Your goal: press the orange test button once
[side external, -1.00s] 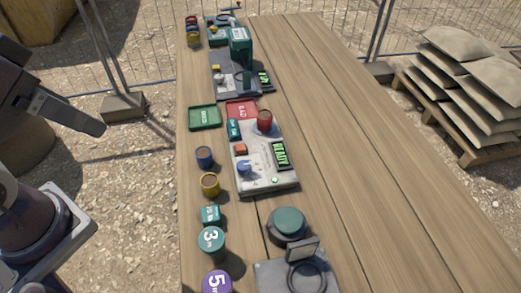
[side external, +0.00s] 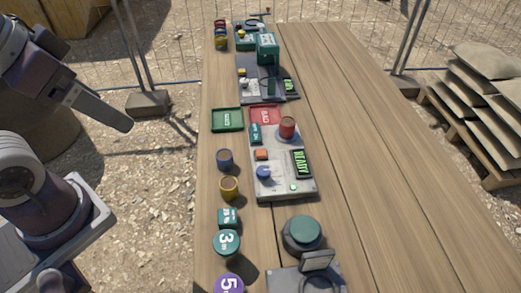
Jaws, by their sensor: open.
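The unit's display (side external: 301,163) reads READY in green. A red-brown cup (side external: 287,129) stands at the unit's far end. A blue knob (side external: 264,173) and a small green light (side external: 293,187) are near its close end. Nothing touches the orange button. Parts of my arm show at the left edge, off the table; I see no fingertips of my gripper.
Green (side external: 227,119) and red (side external: 265,106) trays lie beyond the unit. A green-topped device (side external: 303,232) stands in front. The table's right side is clear.

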